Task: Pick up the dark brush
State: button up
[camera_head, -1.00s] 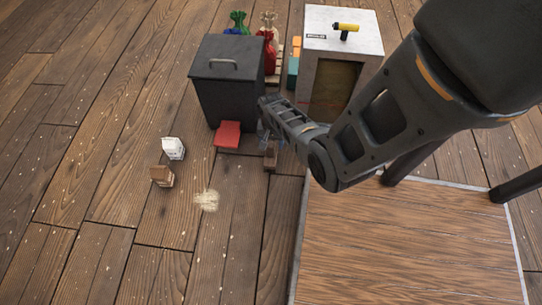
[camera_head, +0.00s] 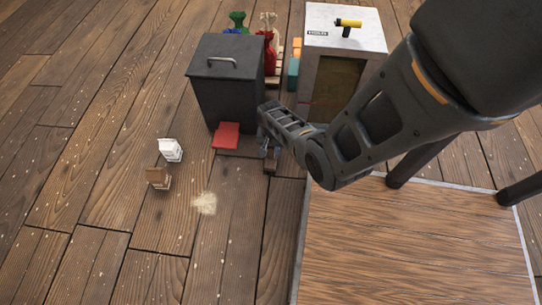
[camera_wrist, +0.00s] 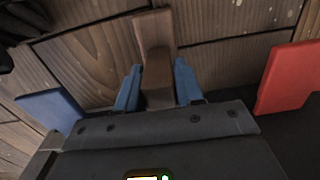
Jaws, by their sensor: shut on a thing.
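The dark brush (camera_wrist: 155,40) shows in the wrist view as a dark brown, long block standing out between two blue fingers. My gripper (camera_wrist: 158,84) is shut on it, one finger on each side. In the head view, my gripper (camera_head: 269,150) is low near the floor, and only a small end of the brush (camera_head: 271,167) shows below the fingers. The rest of it is hidden by the gripper. I cannot tell whether the brush touches the floor.
A red flat piece (camera_head: 227,135) lies left of my gripper, before a dark lidded bin (camera_head: 229,85). A white cabinet (camera_head: 343,33) stands behind my arm. White (camera_head: 170,150) and brown (camera_head: 158,178) small items and a pale spill (camera_head: 205,203) lie on open floor to the left.

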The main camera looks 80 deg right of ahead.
grip_shut()
jog(key=shift+r, duration=0.15)
jog(key=shift+r+p, duration=0.55)
jog(key=shift+r, duration=0.05)
jog(key=r+p, duration=0.1)
jog(key=r, duration=0.1)
jog(key=s+r+p, duration=0.1)
jog(key=r+p, duration=0.1)
jog(key=shift+s+d, duration=0.1)
jog(key=shift+d, duration=0.1)
jog(key=s+d+r+p, duration=0.3)
jog(key=s+r, duration=0.2)
jog(key=s, duration=0.5)
jog(key=shift+d+r+p, duration=0.15)
jog(key=shift+r+p, duration=0.1)
jog(key=shift+p, duration=0.15)
